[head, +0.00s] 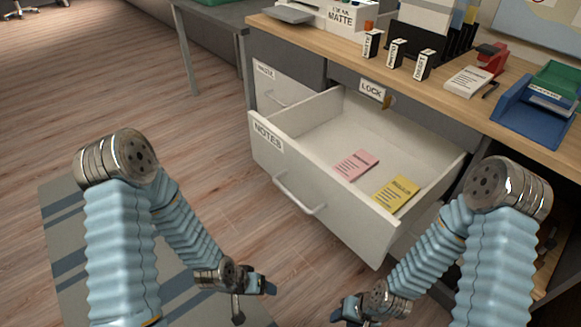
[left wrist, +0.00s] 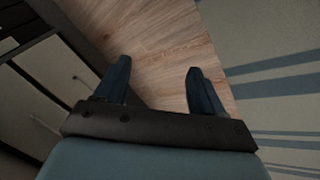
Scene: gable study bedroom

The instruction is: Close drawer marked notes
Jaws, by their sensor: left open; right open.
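The drawer marked NOTES (head: 310,190) is pulled well out of the desk in the head view. Its white front carries the NOTES label (head: 267,136) and a bar handle (head: 298,195). A pink notepad (head: 355,165) and a yellow notepad (head: 395,194) lie inside. My left gripper (head: 268,287) is in front of the drawer, low and apart from it. In the left wrist view its two fingers (left wrist: 157,88) are spread with nothing between them. My right gripper (head: 340,314) is open, below the drawer front at the bottom of the head view, touching nothing visible.
A LOCK label (head: 372,90) sits above the open drawer. Another drawer (head: 285,87) is left of it. The wooden desktop (head: 445,99) holds small labelled boxes, a red stapler (head: 491,57) and a blue tray (head: 537,112). A striped rug (head: 75,240) and clear floor lie at left.

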